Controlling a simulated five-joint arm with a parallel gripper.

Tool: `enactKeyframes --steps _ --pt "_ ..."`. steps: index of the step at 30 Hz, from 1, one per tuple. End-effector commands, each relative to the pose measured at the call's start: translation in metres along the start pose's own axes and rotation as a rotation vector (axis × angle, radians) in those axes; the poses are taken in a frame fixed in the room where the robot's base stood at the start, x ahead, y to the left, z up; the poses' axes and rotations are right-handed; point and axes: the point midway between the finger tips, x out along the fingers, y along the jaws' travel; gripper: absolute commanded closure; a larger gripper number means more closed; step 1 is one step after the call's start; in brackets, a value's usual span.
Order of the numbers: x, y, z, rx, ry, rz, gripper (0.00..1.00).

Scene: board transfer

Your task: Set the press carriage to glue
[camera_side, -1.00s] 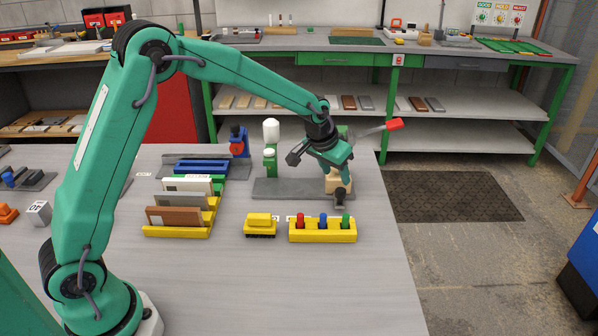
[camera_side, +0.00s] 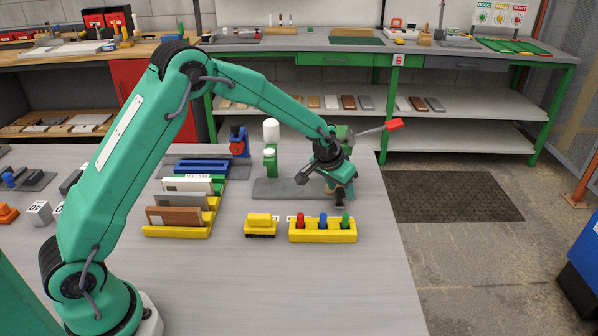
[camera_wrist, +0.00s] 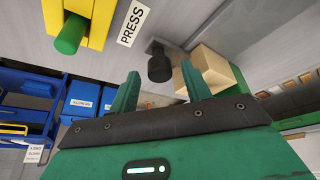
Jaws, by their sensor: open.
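The grey carriage track (camera_side: 285,189) lies on the table, with a green stand bearing a white bottle (camera_side: 271,132) behind its left part. A press lever with a red handle (camera_side: 393,124) stands behind its right end. A pale wooden block (camera_wrist: 208,72) and a black knob (camera_wrist: 160,66) show in the wrist view, at the track's right end. In the side view my gripper mostly hides the block, and the knob (camera_side: 340,204) shows low in front. My gripper (camera_side: 338,188) is open, its fingers on either side of the knob in the wrist view (camera_wrist: 160,70); contact is unclear.
A yellow holder (camera_side: 323,236) with red, blue and green pegs stands just in front, beside a small yellow block (camera_side: 259,225). A yellow rack (camera_side: 175,231) with upright boards is at left. The table's front middle is clear; its right edge is close.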

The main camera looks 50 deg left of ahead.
Motion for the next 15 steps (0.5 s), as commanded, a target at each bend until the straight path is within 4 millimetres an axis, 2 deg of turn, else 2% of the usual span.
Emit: enactKeyframes --steps 2,9,15 --pt "-0.0001 0.0 -0.0001 0.0 0.0 0.0 0.52" --pt "-0.0003 0.0002 -0.0001 0.0 0.0 0.0 0.99" --pt "-0.0006 0.0001 0.0003 0.0 0.0 0.0 1.0"
